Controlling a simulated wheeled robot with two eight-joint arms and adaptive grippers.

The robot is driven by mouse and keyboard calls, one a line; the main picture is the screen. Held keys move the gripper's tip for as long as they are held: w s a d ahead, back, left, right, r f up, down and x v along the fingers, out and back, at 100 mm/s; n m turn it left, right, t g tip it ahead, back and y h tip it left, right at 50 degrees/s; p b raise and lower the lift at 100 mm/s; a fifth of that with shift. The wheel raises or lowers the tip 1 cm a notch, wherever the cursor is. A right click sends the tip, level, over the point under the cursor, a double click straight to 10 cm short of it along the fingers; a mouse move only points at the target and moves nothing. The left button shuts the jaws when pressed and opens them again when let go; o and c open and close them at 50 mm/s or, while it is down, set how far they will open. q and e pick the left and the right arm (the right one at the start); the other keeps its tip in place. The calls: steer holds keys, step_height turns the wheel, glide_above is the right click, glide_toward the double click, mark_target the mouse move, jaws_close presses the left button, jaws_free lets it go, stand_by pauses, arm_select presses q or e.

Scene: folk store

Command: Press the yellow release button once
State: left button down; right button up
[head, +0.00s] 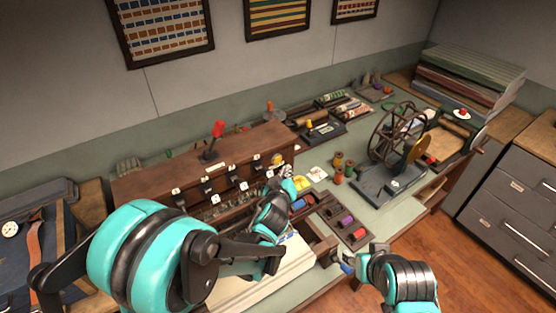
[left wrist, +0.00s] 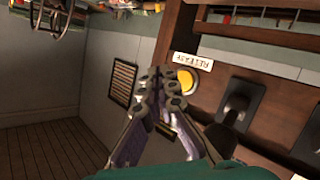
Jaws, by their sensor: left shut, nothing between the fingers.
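The yellow release button (head: 277,159) is a round knob at the right end of the dark wooden cabinet's front (head: 140,187). In the left wrist view the yellow button (left wrist: 187,80) sits beside a white RELEASE label (left wrist: 192,62). My left gripper (head: 284,174) is shut and empty, close to the button in the head view. In the left wrist view its fingertips (left wrist: 162,88) are just left of the button; whether they touch it I cannot tell. My right gripper (head: 347,262) is low at the front of the table; its finger state is unclear.
Black levers with white tags line the cabinet front, and a red-topped lever (head: 217,130) stands on top. A spool tray (head: 333,211) lies right of my left gripper. A spoked wheel device (head: 395,140) stands farther right. Drawers (head: 515,205) are at the far right.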

mark_target(278, 160)
arm_select(q)
steer(key=shift+w+a, duration=0.65)
steer(key=shift+w, duration=0.15)
arm_select(e)
steer(key=shift+f, duration=0.15)
stand_by(0.8)
arm_select(q)
steer(key=shift+w+a, duration=0.15)
steer(key=shift+w, duration=0.1)
arm_select(e)
steer(key=shift+s+f, duration=0.15)
arm_select(q)
steer(key=shift+r, duration=0.1)
arm_select(e)
steer(key=shift+d, duration=0.1)
